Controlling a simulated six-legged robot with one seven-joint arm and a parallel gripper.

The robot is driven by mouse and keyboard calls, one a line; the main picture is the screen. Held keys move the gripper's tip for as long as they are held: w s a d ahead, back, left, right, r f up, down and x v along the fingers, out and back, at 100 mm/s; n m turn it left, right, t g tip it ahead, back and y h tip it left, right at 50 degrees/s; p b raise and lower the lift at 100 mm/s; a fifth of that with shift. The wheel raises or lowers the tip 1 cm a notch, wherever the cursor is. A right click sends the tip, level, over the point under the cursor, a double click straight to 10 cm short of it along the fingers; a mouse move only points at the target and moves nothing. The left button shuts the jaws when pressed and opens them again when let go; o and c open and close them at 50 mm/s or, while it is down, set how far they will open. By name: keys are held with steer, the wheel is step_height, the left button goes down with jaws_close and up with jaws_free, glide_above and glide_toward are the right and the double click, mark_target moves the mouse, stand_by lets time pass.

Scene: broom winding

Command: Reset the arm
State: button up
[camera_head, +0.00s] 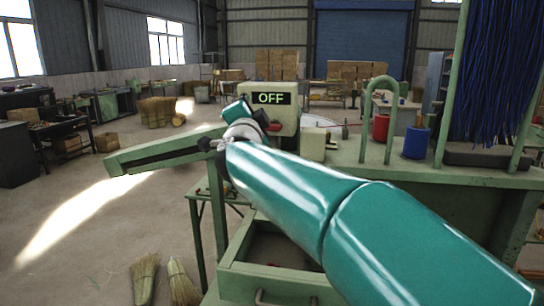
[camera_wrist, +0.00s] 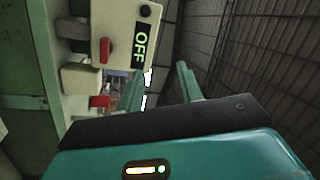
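My teal arm (camera_head: 300,200) reaches from the lower right of the head view up to the wrist, in front of the green winding machine (camera_head: 400,165). My gripper (camera_wrist: 160,82) shows in the wrist view with its two teal fingers apart and nothing seen between them. In the head view its fingertips cannot be made out. The cream control box (camera_head: 285,118) stands just beyond the wrist, and its display (camera_head: 271,98) reads OFF. In the wrist view the display (camera_wrist: 142,45) is turned sideways, with a red switch (camera_wrist: 105,50) on the box.
A long green machine arm (camera_head: 150,157) extends left. An open drawer (camera_head: 270,270) lies below my arm. Red (camera_head: 380,128) and blue (camera_head: 417,143) spools stand on the machine top, with blue bristles (camera_head: 500,70) at right. Brooms (camera_head: 145,280) lie on the floor.

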steer(key=s+d+f+n+g, duration=0.4)
steer(key=s+d+f, duration=0.3)
steer(key=s+f, duration=0.3)
steer(key=s+d+f+n+g, duration=0.4)
steer(key=s+d+f+g, duration=0.2)
steer(key=s+f, duration=0.5)
steer(key=s+d+f+n+g, duration=0.4)
steer(key=s+d+f, duration=0.4)
steer(key=s, duration=0.6)
step_height(320, 180, down, 3)
steer(key=shift+s+r+g, duration=0.15)
steer(key=shift+g, duration=0.25)
